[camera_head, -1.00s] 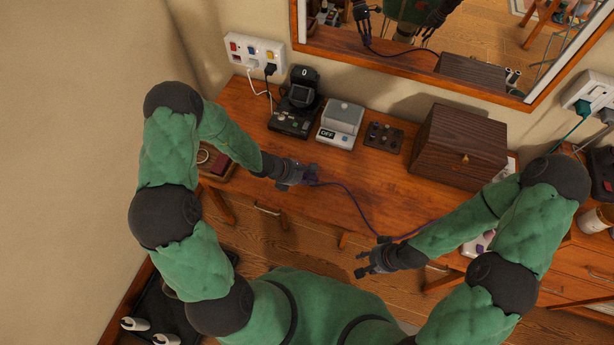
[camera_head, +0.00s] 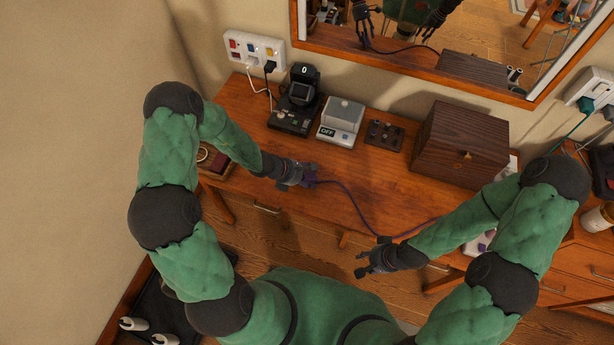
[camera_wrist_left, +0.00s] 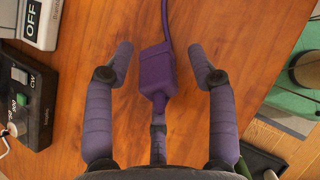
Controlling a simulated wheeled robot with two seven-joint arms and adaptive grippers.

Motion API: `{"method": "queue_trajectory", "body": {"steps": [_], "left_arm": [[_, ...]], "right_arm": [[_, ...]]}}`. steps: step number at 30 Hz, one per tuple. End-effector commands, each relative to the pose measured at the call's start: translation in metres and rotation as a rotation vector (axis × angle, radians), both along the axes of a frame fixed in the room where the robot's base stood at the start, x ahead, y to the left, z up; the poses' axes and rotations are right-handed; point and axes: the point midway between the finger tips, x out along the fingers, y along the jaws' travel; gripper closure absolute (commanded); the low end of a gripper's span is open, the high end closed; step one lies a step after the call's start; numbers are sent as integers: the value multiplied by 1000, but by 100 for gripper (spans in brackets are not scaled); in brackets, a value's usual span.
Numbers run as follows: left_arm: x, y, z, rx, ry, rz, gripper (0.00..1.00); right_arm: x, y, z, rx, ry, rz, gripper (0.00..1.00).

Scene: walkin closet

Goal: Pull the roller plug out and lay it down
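A purple plug (camera_wrist_left: 156,72) lies on the wooden tabletop (camera_head: 255,150), out of any socket. Its purple cord (camera_head: 347,196) runs right along the table's front edge toward my right forearm. My left gripper (camera_wrist_left: 162,65) is open around the plug, with a finger apart from it on each side; a third finger is at the plug's lower end, and contact there cannot be told. In the head view, my left gripper (camera_head: 305,173) largely hides the plug. My right gripper (camera_head: 370,258) is open and empty in front of the table. The power strip (camera_head: 243,40) on the wall holds a white and a black plug.
A black device (camera_head: 290,120), a grey-white box marked OFF (camera_head: 340,122), a small dark panel (camera_head: 384,135) and a brown wooden box (camera_head: 460,145) stand along the back. A small tray (camera_head: 215,165) is left. Bare tabletop lies between.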

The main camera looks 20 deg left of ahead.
Motion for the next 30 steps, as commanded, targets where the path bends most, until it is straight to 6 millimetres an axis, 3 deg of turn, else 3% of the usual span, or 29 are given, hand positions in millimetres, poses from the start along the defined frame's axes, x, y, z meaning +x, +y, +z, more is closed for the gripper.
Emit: {"method": "queue_trajectory", "body": {"steps": [11,24,30], "left_arm": [[-3,5,7,1,-1,0,43],[-37,44,71,2,-3,2,43],[-46,54,88,0,-1,1,43]], "right_arm": [[0,0,0,0,0,0,60],[0,0,0,0,0,0,60],[0,0,0,0,0,0,60]]}}
